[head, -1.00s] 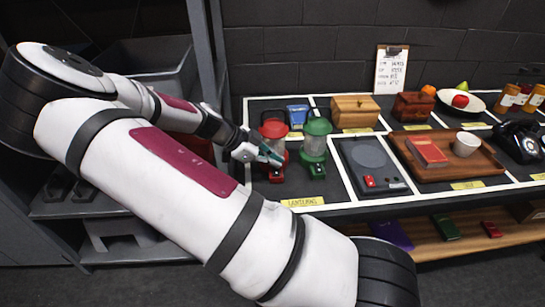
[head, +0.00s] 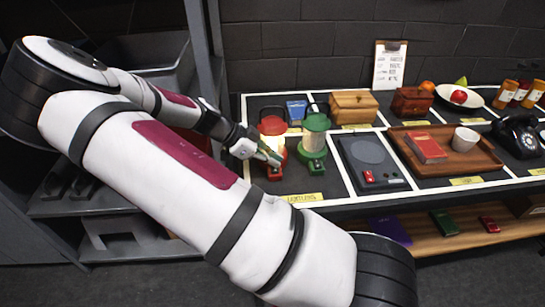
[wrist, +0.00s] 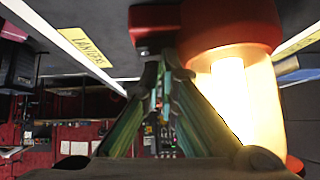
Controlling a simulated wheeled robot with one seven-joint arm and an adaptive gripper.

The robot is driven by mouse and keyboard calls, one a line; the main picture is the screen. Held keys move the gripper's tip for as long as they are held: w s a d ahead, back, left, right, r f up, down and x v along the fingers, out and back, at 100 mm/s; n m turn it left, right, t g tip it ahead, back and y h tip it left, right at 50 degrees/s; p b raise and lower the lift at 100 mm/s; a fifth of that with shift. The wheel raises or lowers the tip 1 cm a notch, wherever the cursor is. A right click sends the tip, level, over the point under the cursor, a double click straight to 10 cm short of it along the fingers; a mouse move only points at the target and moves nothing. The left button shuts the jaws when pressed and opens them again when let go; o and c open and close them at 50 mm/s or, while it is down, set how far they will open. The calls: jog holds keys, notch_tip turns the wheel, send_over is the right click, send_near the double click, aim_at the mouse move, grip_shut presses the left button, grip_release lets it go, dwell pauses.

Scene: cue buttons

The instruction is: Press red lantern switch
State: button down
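The red lantern (head: 273,128) stands upright at the front left of the table, beside the green lantern (head: 314,140). In the wrist view the red lantern's globe (wrist: 232,95) glows bright yellow-white at the right. Its small red switch block (wrist: 154,24) juts from the base at top centre. My gripper (head: 278,161) is in front of the red lantern, and its fingers partly hide it in the head view. The fingertips (wrist: 158,72) meet, with nothing seen between them, close to the switch block. I cannot tell whether they touch it.
A yellow lantern label (head: 303,198) lies at the table's front edge. A dark flat device (head: 368,150) with a red button and a wooden tray (head: 478,160) lie to the right.

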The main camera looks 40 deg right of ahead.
jog(key=shift+s+a, duration=0.25)
jog(key=shift+s, duration=0.1)
jog(key=v, duration=1.2)
jog(key=shift+w, duration=0.1)
